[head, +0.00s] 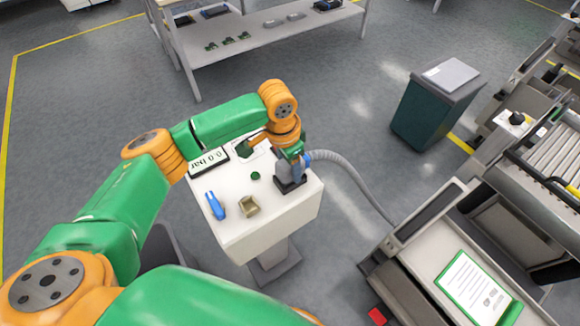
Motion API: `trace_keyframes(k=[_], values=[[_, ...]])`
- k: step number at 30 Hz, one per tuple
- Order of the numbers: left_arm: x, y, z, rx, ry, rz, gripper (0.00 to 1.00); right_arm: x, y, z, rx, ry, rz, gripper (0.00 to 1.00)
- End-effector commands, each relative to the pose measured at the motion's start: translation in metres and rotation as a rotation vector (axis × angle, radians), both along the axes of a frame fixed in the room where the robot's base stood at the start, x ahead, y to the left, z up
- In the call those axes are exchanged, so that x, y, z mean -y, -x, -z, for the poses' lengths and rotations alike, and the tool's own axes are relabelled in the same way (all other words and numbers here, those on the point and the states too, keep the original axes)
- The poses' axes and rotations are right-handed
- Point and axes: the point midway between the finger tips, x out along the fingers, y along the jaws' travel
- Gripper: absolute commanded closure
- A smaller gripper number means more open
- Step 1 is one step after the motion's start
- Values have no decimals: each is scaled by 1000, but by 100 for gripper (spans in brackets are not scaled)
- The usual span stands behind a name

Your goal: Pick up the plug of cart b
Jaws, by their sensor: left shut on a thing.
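My left gripper (291,158) reaches down over the right side of a white pedestal (258,235). It is shut on the plug (307,157), which shows a blue ring where a ribbed grey hose (352,172) begins. The hose curves down to the right, toward the cart (400,255) at the lower right. A dark block (290,185) sits right under the gripper at the pedestal's edge. The gripper hides most of the plug, so I cannot tell whether it is clear of the block. My right gripper is not in view.
On the pedestal are a "0.0 bar" display (209,162), a blue tool (215,205), a beige block (250,206) and a small green cap (255,176). A dark green bin (425,115) stands at right. A grey table (265,38) is behind; floor between is clear.

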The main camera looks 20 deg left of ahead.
Motion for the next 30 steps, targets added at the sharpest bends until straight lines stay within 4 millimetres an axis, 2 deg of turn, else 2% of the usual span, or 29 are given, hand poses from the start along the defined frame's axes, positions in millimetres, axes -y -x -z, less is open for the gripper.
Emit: trace_keyframes(k=[5,12,15,21,24,30], values=[[2,-1,-29,8,5,0,100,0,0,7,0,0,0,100],[26,51,-92,11,4,10,100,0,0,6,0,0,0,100],[40,80,-107,10,2,11,100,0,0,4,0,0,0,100],[57,116,-124,7,1,6,100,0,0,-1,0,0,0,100],[60,124,-129,5,1,3,100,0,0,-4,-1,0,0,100],[61,126,-140,2,1,-1,100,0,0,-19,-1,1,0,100]])
